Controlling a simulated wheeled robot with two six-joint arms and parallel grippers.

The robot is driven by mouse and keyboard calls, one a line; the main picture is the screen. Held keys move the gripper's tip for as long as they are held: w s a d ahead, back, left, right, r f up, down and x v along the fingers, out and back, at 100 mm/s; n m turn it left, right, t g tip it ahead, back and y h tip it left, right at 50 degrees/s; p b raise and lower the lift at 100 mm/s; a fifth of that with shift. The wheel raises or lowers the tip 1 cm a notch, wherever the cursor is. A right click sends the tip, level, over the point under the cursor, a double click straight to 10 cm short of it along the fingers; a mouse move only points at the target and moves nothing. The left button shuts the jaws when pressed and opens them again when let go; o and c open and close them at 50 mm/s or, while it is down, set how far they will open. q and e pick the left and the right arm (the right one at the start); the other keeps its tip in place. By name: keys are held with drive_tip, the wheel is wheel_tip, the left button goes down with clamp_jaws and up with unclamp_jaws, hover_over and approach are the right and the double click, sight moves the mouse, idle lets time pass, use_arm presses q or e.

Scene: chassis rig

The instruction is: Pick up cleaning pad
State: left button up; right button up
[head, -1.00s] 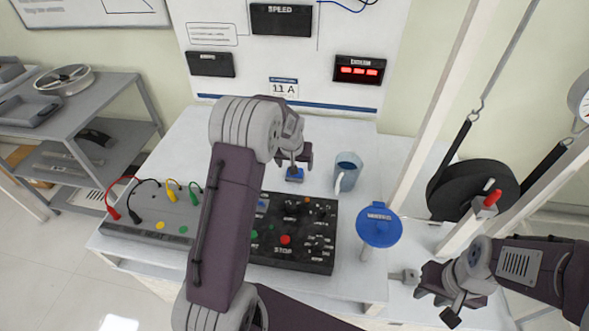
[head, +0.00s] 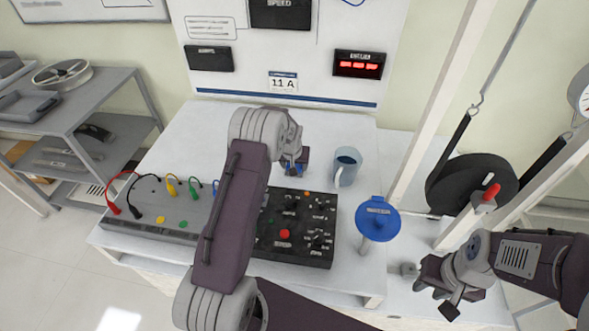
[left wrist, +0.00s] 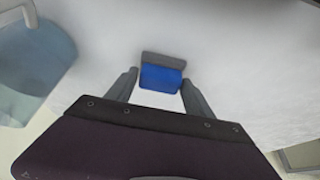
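The cleaning pad, a small block with a blue face and a grey edge (left wrist: 161,76), lies on the white table top in the left wrist view. My left gripper (left wrist: 158,92) is open, with one finger towards each side of the pad and a gap showing on both sides. In the head view my left gripper (head: 293,164) is low over the table behind the control box, and it hides most of the pad; only bits of blue show. My right gripper (head: 435,298) is open and empty at the lower right, away from the pad.
A blue-grey mug (head: 345,167) stands just right of my left gripper. The black control box (head: 297,244) and a grey panel with plugged cables (head: 150,222) line the front. A blue round sign (head: 378,220) and a black wheel (head: 470,184) stand right.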

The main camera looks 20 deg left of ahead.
use_arm(q)
drive_tip(key=c, duration=0.8)
wheel_tip(320, 180, up, 10)
drive_tip(key=shift+f, duration=0.1)
drive_tip(key=shift+c, duration=0.3)
